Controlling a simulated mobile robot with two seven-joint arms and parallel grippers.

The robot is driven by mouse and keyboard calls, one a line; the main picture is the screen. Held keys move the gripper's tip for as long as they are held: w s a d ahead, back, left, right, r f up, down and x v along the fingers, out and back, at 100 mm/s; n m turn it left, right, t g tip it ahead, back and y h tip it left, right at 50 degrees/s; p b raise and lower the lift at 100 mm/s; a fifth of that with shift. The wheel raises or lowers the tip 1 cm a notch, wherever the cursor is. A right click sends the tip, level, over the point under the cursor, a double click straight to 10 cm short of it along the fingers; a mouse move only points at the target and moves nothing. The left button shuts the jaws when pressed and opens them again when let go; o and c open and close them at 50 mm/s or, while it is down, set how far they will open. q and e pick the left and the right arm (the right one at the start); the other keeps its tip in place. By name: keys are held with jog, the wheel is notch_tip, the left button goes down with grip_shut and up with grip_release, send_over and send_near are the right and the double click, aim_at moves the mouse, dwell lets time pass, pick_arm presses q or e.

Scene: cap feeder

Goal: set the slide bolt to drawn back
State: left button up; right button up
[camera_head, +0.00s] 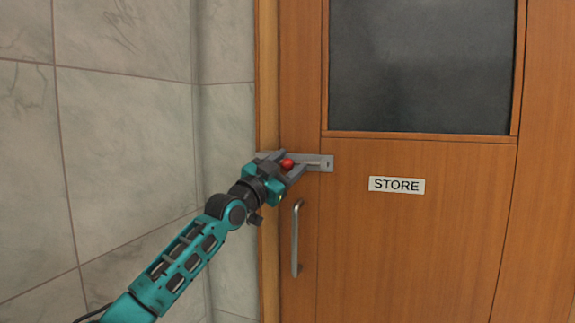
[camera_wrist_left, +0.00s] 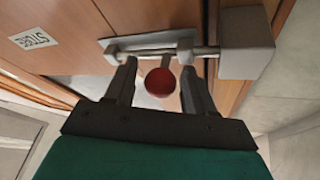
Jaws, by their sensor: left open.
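The slide bolt sits on a grey plate (camera_head: 326,163) across the left edge of the door. Its red ball knob (camera_head: 287,163) shows beside my left gripper (camera_head: 284,168). In the left wrist view, the knob (camera_wrist_left: 160,82) lies between the two open fingers of my left gripper (camera_wrist_left: 158,68), with a gap on each side. The metal rod (camera_wrist_left: 150,51) runs through its brackets and reaches the grey keeper block (camera_wrist_left: 246,42) at the right. The gripper hides part of the bolt in the head view. My right gripper is not in view.
The wooden door (camera_head: 420,240) has a dark window (camera_head: 420,65), a STORE sign (camera_head: 397,185) and a vertical metal handle (camera_head: 296,238) just below the bolt. A tiled wall (camera_head: 120,130) stands close on the left, beside the door frame (camera_head: 267,80).

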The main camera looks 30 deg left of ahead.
pick_arm(q)
grip_shut()
dwell(0.4)
